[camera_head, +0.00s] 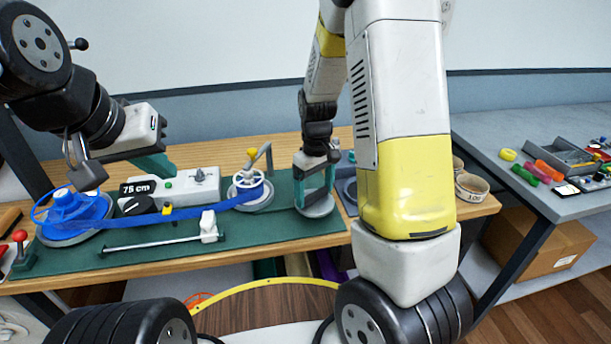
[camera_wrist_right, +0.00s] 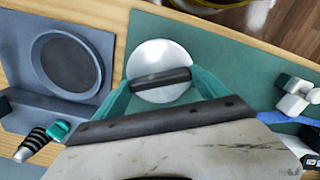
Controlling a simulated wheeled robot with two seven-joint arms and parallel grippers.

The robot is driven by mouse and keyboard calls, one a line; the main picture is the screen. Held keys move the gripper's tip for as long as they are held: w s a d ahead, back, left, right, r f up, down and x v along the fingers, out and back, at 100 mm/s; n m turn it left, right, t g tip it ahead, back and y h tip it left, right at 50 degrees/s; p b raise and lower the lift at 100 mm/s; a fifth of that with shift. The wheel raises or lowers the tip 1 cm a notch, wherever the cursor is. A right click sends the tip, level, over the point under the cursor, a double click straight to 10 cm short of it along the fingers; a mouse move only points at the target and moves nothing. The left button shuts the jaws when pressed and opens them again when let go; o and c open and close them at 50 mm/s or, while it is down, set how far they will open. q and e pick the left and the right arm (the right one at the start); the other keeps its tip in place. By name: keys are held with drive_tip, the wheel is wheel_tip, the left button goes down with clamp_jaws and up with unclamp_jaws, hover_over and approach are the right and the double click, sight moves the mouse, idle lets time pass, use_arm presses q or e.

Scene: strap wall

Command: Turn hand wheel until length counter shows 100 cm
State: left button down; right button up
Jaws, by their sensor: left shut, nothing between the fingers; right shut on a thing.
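The length counter (camera_head: 137,187) on a white box reads 75 cm. A white spoked wheel (camera_head: 248,179) sits on a blue reel right of the box, with a yellow knob on a grey arm beside it. Blue strap (camera_head: 185,213) runs from there to a larger blue reel (camera_head: 72,208) at the left. My left gripper (camera_head: 164,167) is shut and empty above the counter box. My right gripper (camera_head: 315,192) is shut on the black bar handle (camera_wrist_right: 160,79) of a pale round disc (camera_wrist_right: 163,58), right of the wheel. I cannot tell whether the disc touches the mat.
A white slider (camera_head: 208,226) on a rod lies on the green mat (camera_head: 130,262) in front of the strap. A red-knobbed lever (camera_head: 20,240) stands at the left edge. A grey round recess (camera_wrist_right: 68,62) is beside the mat. A side table (camera_head: 500,135) at right holds colored parts.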

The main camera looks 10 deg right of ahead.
drive_tip(key=shift+m, duration=2.8)
drive_tip(key=o, duration=1.3)
drive_tip(key=shift+c, duration=0.2)
drive_tip(key=shift+r, duration=3.95)
